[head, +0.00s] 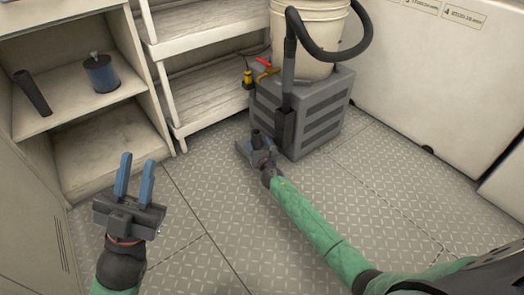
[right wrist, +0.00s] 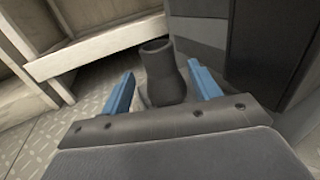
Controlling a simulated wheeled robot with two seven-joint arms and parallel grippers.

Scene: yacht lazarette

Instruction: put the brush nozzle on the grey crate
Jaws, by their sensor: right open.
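A dark grey nozzle, seemingly the brush nozzle (right wrist: 158,72), stands upright on the floor beside the grey crate (head: 318,122). In the right wrist view it is between the two blue fingers of my right gripper (right wrist: 162,92), with a gap on each side. Its lower end is hidden behind the gripper body. In the head view the nozzle's top (head: 256,136) shows at my right gripper (head: 258,150), near the crate's left corner. My left gripper (head: 134,178) is open and empty, above the floor at the left.
A cream bucket (head: 312,40) with a black hose (head: 325,52) stands on the crate. A yellow-black tool (head: 248,78) is at the crate's left edge. A dark tube (head: 32,93) and blue cylinder (head: 101,74) are on the left shelf. The floor at right is clear.

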